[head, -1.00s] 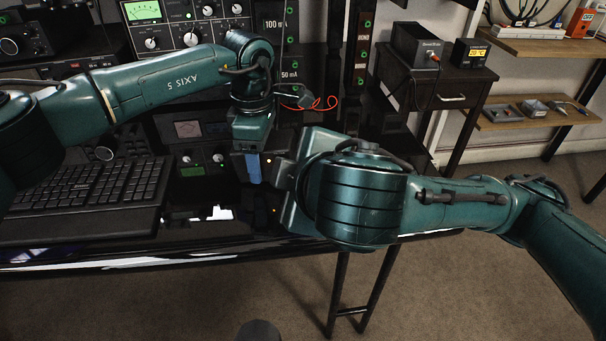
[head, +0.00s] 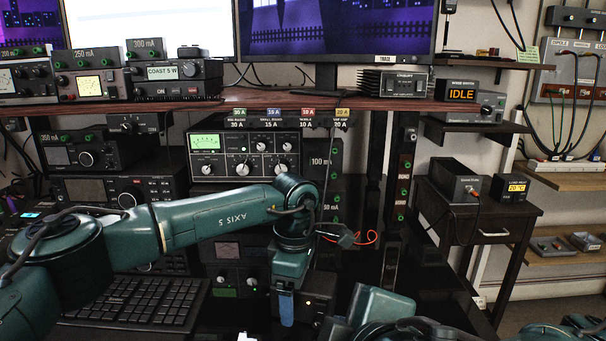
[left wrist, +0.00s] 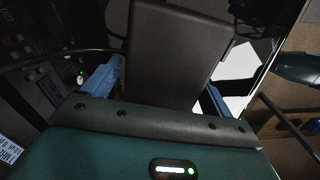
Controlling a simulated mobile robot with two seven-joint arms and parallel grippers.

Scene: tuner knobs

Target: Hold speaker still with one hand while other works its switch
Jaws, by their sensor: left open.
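A dark box, which looks like the speaker (left wrist: 172,52), rises between the two blue fingers of my left gripper (left wrist: 160,88) in the left wrist view. The fingers stand on either side of it; I cannot tell whether either one touches it. In the head view my left gripper (head: 286,308) points down at the desk with one blue finger showing. A small dark box with an orange light is partly seen just right of that finger. My right arm (head: 385,306) shows at the bottom edge, with its fingers not clearly visible. The speaker's switch cannot be made out.
A black keyboard (head: 135,302) lies left of my left gripper. A radio unit with a green meter (head: 245,150) stands behind my left arm. A shelf (head: 300,101) carries monitors and small devices above. A dark side table (head: 485,230) stands at the right.

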